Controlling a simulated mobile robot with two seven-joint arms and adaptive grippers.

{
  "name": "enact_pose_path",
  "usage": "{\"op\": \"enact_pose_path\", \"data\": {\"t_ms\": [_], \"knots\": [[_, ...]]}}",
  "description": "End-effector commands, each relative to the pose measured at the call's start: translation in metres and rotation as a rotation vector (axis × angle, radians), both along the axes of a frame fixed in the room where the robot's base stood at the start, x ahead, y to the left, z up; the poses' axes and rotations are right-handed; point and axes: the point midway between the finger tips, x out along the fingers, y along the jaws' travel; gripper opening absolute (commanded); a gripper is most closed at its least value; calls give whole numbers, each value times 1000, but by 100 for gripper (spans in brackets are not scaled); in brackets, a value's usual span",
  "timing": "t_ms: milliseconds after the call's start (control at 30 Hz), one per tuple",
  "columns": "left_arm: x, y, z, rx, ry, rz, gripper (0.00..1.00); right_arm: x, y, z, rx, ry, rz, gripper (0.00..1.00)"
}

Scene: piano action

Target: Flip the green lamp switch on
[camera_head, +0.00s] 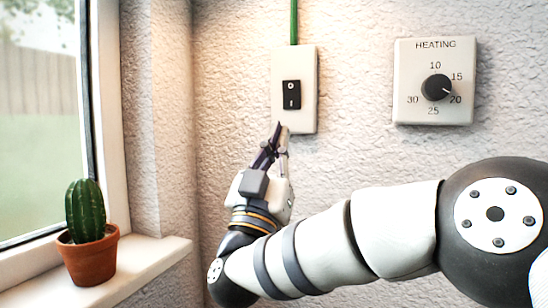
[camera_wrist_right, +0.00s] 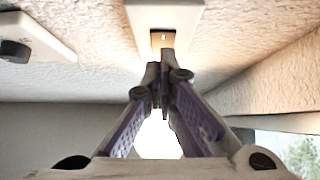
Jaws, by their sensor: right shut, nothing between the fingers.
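The lamp switch is a black rocker (camera_head: 291,95) on a pale wall plate (camera_head: 307,112), with a green cable (camera_head: 294,22) running up from it. The rocker carries a circle mark at the top and a line mark below. My right gripper (camera_head: 279,127) is shut and empty, its fingertips pointing up at the lower edge of the plate, below the rocker. In the right wrist view the fingertips (camera_wrist_right: 161,68) stand in front of the rocker (camera_wrist_right: 162,40) and hide part of it. I cannot tell whether they touch the plate. My left gripper is not in view.
A heating dial (camera_head: 437,88) is on the wall to the right of the switch; its plate also shows in the right wrist view (camera_wrist_right: 30,38). A potted cactus (camera_head: 87,240) stands on the window sill (camera_head: 150,262) at the left. The wall between the plates is clear.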

Motion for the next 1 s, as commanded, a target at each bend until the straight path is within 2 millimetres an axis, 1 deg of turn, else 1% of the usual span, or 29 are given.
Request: {"op": "enact_pose_path", "data": {"t_ms": [33,100,200,300,667,733,767,867,900,967,1000], "knots": [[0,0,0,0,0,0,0,-6,3,-8,-2,3,3,0],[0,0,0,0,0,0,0,-15,6,-18,-2,2,3,0],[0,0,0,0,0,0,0,-24,9,-29,-2,3,1,0],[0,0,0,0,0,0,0,-29,10,-34,-1,3,1,0],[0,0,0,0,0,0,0,-31,11,-37,-2,5,2,0],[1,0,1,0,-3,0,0,-26,11,-48,-17,35,24,0],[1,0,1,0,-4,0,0,-22,11,-58,-30,63,44,0],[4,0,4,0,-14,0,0,-6,11,-117,-87,221,144,0],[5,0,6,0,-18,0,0,-1,9,-148,-108,304,188,0],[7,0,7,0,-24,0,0,1,6,-193,-130,428,250,0],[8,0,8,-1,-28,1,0,0,2,-224,-138,514,287,0]]}}
